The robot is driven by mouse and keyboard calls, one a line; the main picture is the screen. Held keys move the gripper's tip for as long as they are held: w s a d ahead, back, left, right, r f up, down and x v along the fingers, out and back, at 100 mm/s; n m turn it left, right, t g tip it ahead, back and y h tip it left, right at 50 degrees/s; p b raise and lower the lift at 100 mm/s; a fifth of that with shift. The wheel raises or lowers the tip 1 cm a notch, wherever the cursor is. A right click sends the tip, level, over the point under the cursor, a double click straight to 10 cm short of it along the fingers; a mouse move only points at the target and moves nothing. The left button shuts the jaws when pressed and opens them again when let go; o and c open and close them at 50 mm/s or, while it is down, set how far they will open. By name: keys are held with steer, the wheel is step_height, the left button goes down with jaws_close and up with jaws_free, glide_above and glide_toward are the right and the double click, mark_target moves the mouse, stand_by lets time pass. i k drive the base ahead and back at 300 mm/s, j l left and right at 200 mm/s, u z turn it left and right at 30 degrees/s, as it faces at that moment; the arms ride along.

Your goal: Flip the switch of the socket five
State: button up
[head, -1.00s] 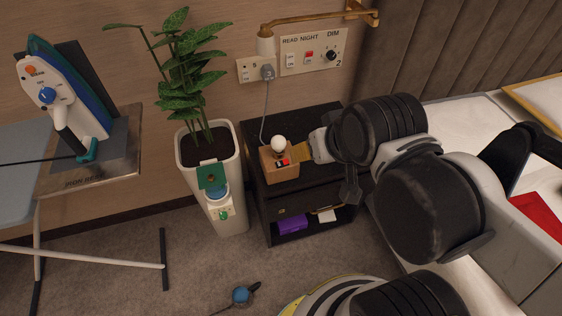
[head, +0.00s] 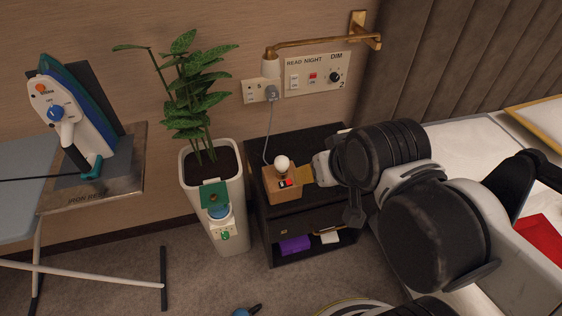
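A cream wall socket plate (head: 250,92) is on the wall above the nightstand. It bears a small digit that I cannot read for certain as a five, and small switches on its left. A grey plug marked 3 (head: 272,93) sits in its right side, with its cord hanging down. My gripper (head: 322,168) is only partly seen over the nightstand, below and right of the socket plate. My arm links hide much of it. It is apart from the socket, and whether its fingers are open or shut does not show.
A control panel (head: 317,74) marked 2 is right of the socket, under a brass lamp arm (head: 318,42). A wooden box (head: 283,188) with a white bulb stands on the black nightstand (head: 325,136). A potted plant (head: 195,100) and an iron (head: 70,115) are at left.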

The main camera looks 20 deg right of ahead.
mark_target(251, 96)
steer(key=i+l, duration=0.45)
steer(key=i+l+z, duration=0.1)
steer(key=i+l, duration=0.3)
steer(key=i, duration=0.15)
